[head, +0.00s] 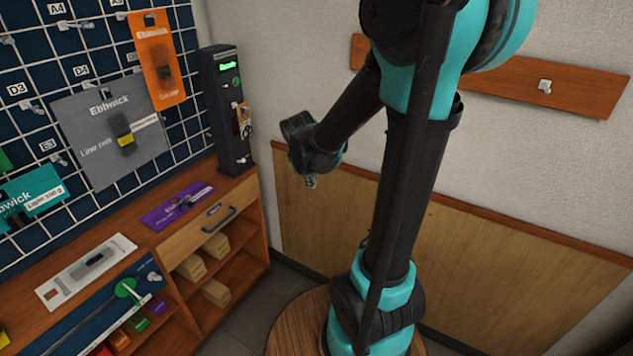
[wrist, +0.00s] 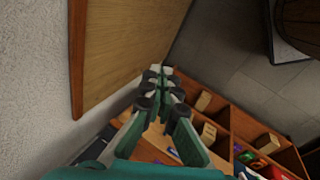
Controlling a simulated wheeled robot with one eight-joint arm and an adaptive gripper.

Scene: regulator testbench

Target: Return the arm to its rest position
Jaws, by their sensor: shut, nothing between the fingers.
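My arm, teal and black, rises in front of the head camera and bends so its forearm reaches back and down to the left. My gripper (head: 311,182) hangs small and partly hidden behind its wrist housing, in front of the wall, right of the cabinet and apart from it. In the wrist view my gripper (wrist: 160,72) points away from the camera, its fingertips together with nothing between them. The wooden cabinet (wrist: 228,120) lies beyond and below the fingers in that view.
The wooden cabinet (head: 248,215) with a drawer and box shelves stands left of my arm. A dark device (head: 225,110) with a green display stands on it. A grid pegboard (head: 95,40) holds hanging packets. Wood panelling (head: 500,260) covers the lower wall. Grey floor (wrist: 235,65) is open.

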